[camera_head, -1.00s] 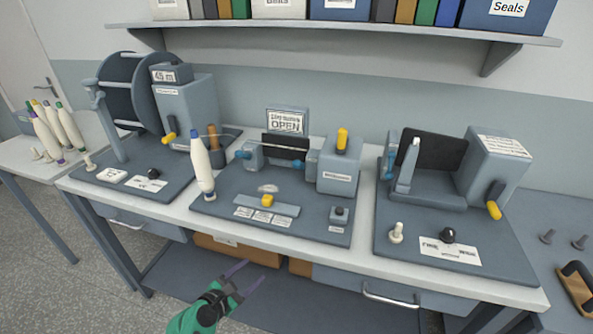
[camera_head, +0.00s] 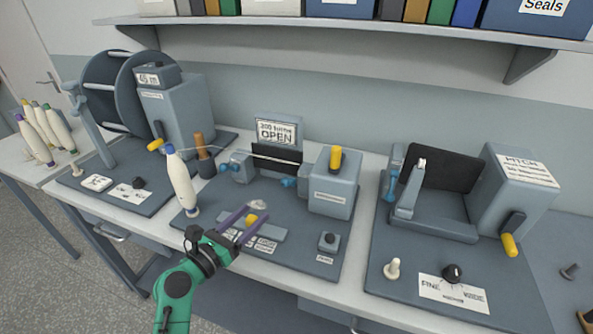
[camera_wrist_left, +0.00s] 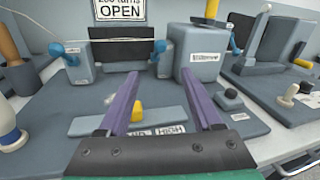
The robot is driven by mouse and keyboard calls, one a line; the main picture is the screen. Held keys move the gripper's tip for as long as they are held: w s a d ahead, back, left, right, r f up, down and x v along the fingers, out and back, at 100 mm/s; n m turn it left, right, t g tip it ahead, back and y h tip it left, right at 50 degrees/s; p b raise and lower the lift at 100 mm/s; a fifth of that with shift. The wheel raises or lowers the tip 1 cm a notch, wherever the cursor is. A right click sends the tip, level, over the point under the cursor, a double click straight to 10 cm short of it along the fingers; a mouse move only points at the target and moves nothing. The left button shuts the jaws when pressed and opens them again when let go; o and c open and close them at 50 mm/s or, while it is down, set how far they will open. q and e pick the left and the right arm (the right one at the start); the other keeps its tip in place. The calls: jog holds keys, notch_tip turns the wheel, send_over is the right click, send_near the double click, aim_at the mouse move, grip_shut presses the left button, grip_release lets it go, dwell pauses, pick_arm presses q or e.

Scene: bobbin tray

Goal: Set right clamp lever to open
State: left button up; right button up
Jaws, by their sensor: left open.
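The middle station has two clamps with blue levers. The right clamp lever (camera_head: 289,182) sits at the left side of the grey block with the yellow crank (camera_head: 335,158). In the left wrist view the right clamp lever (camera_wrist_left: 160,47) is ahead of my fingers, its handle slanting down to the left. The left clamp lever (camera_head: 228,168) is on the small clamp block further left. My left gripper (camera_head: 257,211) is open and empty, with purple fingers over the front of the middle station near the yellow slider knob (camera_wrist_left: 137,112), apart from the lever. My right gripper is out of view.
A white bobbin (camera_head: 181,182) stands left of my gripper, with a thread running from its top. A sign reading OPEN (camera_head: 277,130) stands behind the clamps. A small black button box (camera_head: 328,241) is at front right. Another station (camera_head: 440,260) lies to the right.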

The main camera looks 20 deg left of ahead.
aim_at(285, 182)
pick_arm(q)
jog(key=p+x, duration=0.1)
jog(key=x, duration=0.2)
jog(key=r+p+x, duration=0.1)
jog(key=x, duration=0.3)
jog(key=shift+w+d+r, duration=0.1)
jog(key=shift+w+r, duration=0.05)
jog(key=shift+r, duration=0.05)
jog(key=x, duration=0.5)
jog(key=p+x, duration=0.1)
jog(key=x, duration=0.1)
jog(key=shift+w+f, duration=0.2)
jog(key=shift+f, duration=0.1)
jog(key=shift+s, duration=0.1)
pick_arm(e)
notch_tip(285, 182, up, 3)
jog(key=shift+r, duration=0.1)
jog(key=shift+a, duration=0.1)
pick_arm(q)
grip_shut()
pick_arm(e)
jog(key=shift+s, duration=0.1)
